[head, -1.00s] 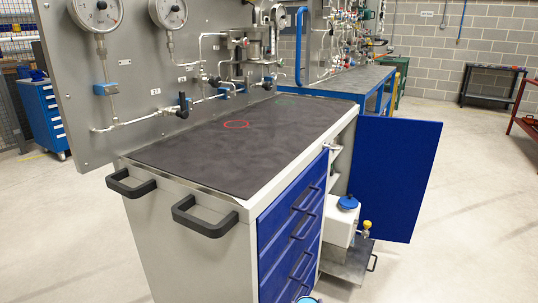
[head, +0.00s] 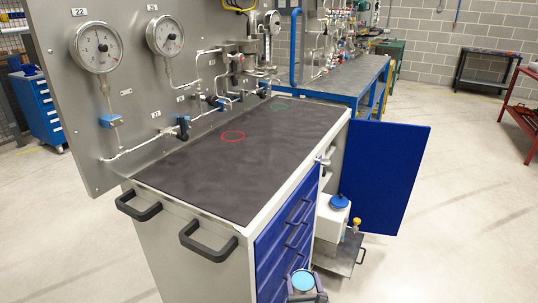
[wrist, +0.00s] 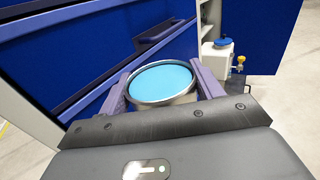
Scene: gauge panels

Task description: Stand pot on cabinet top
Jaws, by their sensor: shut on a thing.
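The pot (head: 303,281) is a round metal vessel with a light-blue top, low in front of the blue drawers at the bottom of the head view. In the wrist view the pot (wrist: 162,82) stands upright between the purple fingers of my gripper (wrist: 162,88). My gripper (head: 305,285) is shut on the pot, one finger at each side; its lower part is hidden. The cabinet top (head: 190,175) is a dark mat with a pale rim, above and left of the pot. It bears a red ring mark and a fainter green mark farther back.
A gauge panel (head: 75,105) with pipes and valves stands along the top's back edge. Black handles (head: 208,240) stick out from the cabinet's near end. A blue door (head: 388,175) hangs open at right, beside a white container (head: 332,218) on a pulled-out shelf.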

